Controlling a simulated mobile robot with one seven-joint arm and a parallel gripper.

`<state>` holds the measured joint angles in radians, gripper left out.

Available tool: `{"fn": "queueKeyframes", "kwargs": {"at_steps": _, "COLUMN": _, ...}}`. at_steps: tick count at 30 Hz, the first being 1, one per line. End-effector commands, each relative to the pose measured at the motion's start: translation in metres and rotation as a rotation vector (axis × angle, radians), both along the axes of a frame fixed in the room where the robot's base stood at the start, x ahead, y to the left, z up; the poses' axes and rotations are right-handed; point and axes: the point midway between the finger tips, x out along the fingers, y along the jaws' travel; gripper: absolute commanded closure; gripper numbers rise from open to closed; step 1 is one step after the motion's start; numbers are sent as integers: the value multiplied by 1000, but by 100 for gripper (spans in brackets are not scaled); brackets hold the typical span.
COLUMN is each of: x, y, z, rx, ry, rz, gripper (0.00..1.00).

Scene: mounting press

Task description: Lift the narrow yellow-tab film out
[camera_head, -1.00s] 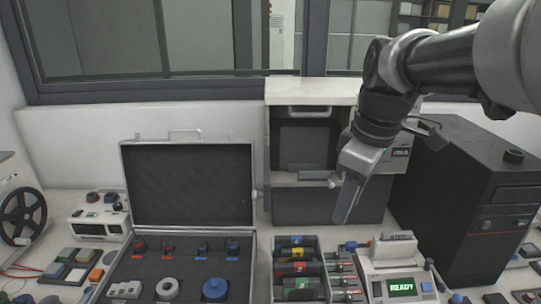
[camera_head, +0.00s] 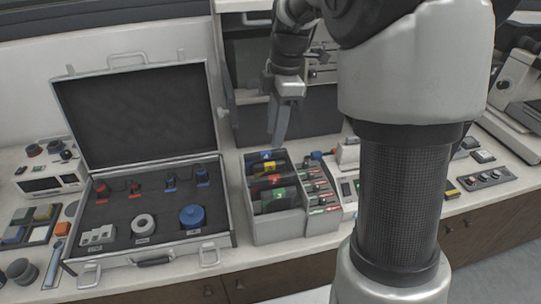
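A grey film holder (camera_head: 277,229) stands on the bench right of the open case. Its left section holds dark films in a row with blue (camera_head: 267,155), yellow (camera_head: 270,167), red (camera_head: 274,180) and green (camera_head: 279,193) labels. Its right section holds narrower strips (camera_head: 317,187) with small coloured marks; I cannot make out which narrow one has a yellow tab. My gripper (camera_head: 278,132) points down above the back of the holder, seemingly apart from the films. Its fingers are seen nearly edge-on, so their gap is unclear. I see nothing held.
An open case (camera_head: 218,241) with a raised lid and several small parts is at left. A light grey device (camera_head: 348,153) stands right of the holder, partly hidden by my arm. A wall-side machine (camera_head: 245,60) stands behind. The bench's front edge is near.

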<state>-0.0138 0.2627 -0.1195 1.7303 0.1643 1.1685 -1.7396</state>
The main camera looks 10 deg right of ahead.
Motion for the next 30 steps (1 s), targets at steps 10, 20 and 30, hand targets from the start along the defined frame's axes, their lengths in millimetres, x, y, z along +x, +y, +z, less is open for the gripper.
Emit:
{"fn": "queueKeyframes", "kwargs": {"at_steps": 10, "x": -1, "y": 8, "z": -66, "rx": 0, "ry": 3, "rz": -1, "gripper": 66}}
{"fn": "queueKeyframes", "kwargs": {"at_steps": 20, "x": 0, "y": 11, "z": -91, "rx": 0, "ry": -1, "rz": -1, "gripper": 66}}
{"fn": "queueKeyframes", "kwargs": {"at_steps": 30, "x": 0, "y": 11, "z": -91, "rx": 0, "ry": -1, "rz": -1, "gripper": 81}}
